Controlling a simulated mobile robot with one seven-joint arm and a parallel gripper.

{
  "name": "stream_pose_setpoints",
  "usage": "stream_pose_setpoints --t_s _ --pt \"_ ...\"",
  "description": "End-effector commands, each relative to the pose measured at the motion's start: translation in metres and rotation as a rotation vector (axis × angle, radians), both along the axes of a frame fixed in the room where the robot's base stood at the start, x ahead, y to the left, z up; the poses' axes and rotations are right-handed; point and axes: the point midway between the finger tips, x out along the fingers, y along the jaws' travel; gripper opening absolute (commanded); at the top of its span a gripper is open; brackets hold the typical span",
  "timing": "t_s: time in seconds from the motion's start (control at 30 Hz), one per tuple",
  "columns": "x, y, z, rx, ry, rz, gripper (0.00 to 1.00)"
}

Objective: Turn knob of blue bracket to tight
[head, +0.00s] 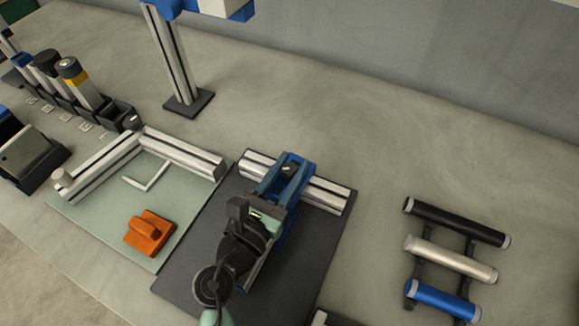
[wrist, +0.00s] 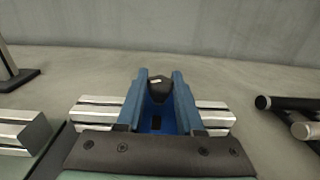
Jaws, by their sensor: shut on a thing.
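The blue bracket (head: 304,160) sits on a silver slotted rail (head: 325,195) on a dark mat. In the wrist view the blue bracket (wrist: 160,125) shows low between my fingers. Its black knob (wrist: 160,90) has a small pale mark on top. My gripper (wrist: 160,84) has one blue finger on each side of the knob and is shut on it. In the head view my gripper (head: 290,172) and wrist cover much of the bracket, and the knob's setting cannot be read.
A pale green mat (head: 110,235) at left holds an L-shaped rail (head: 185,152) and an orange block (head: 150,232). A rack at right carries black, silver and blue tubes (head: 450,258). A post on a dark base (head: 188,103) stands behind. Bench between mat and rack is clear.

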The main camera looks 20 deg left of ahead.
Motion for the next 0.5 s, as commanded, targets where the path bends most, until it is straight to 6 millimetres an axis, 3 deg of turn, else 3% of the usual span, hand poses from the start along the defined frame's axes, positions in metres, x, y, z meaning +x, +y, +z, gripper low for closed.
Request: stream_pose_setpoints --t_s 0.5 --pt "0.0003 0.0009 0.0008 0.000 -0.002 -0.107 0.00"
